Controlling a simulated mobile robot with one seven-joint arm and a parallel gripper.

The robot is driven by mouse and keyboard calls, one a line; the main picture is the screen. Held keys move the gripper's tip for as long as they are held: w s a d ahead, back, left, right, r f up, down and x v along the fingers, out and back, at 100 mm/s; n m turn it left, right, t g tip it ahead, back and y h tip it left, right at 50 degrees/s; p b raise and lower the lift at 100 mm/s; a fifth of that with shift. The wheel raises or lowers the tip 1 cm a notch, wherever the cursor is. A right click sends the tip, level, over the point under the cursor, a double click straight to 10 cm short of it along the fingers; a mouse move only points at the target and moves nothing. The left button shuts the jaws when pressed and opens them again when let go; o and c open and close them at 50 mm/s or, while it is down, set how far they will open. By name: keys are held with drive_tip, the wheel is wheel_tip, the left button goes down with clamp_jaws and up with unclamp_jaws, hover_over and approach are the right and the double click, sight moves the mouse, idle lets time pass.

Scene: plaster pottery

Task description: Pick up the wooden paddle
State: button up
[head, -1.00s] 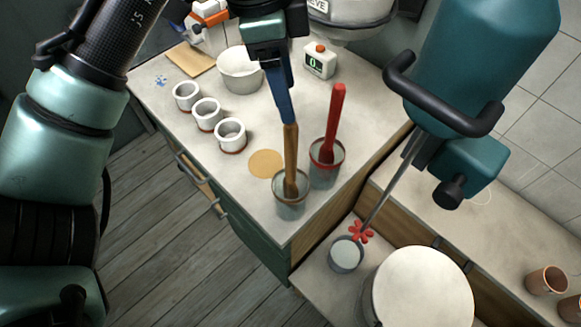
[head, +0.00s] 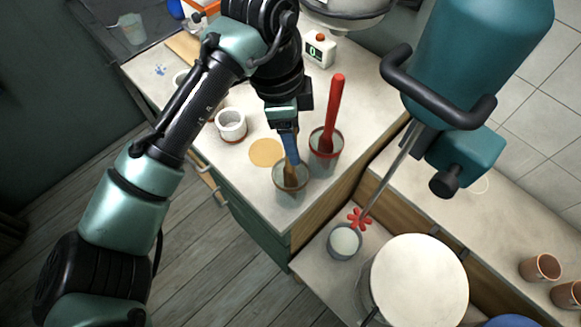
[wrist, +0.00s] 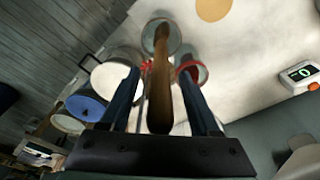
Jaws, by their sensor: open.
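The wooden paddle (head: 290,174) stands in a grey glaze pot (head: 291,194) near the counter's front corner. Its upper part is hidden by my gripper (head: 289,150) in the head view. In the wrist view the brown paddle handle (wrist: 159,90) runs between the two dark blue fingers of my gripper (wrist: 159,78), with the fingers apart on either side. My gripper is open and low over the pot. The pot also shows in the wrist view (wrist: 176,38).
A red paddle (head: 333,105) stands in a red-rimmed pot (head: 336,166) close on the right. A white cup (head: 231,125) and a tan disc (head: 266,152) lie to the left. The teal mixer (head: 480,70) hangs at the right. A timer (head: 319,50) stands behind.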

drive_tip(key=shift+f, duration=0.35)
clamp_jaws()
drive_tip(key=shift+r, duration=0.1)
